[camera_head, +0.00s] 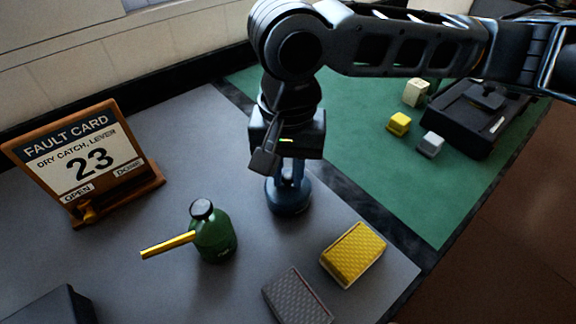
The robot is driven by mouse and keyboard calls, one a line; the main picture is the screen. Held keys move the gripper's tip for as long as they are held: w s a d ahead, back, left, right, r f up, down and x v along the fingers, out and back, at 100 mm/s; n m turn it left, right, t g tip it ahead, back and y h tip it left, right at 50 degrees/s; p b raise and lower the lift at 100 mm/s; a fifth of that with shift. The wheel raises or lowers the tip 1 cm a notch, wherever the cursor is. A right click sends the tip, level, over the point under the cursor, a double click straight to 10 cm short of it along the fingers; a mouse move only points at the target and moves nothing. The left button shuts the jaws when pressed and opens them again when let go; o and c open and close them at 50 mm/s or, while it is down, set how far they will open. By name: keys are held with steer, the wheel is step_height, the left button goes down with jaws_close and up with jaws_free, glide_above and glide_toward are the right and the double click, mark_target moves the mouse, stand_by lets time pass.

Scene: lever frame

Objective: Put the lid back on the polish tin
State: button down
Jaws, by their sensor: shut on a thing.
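My gripper (290,174) points down over the grey bench, left of the green mat. It is shut on the lid of a round, dark blue tin, which I take as the polish tin (288,200). The lid is mostly hidden by the fingers, and I cannot make out its edge. The tin is directly below the fingers and looks upright on the bench. Whether the lid touches the tin or hangs just above it cannot be told from this view.
A yellow block (353,254) and a dark textured block (297,297) lie in front. A framed fault card (84,160) stands left. Small cubes and a black device (480,118) sit on the green mat (400,185).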

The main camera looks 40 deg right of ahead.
stand_by(0.4)
steer(key=shift+c, duration=2.2)
jaws_free()
steer(key=shift+r, duration=0.1)
steer(key=shift+r+p, duration=3.45)
steer(key=shift+p, duration=0.2)
steer(key=shift+c, duration=0.3)
jaws_close()
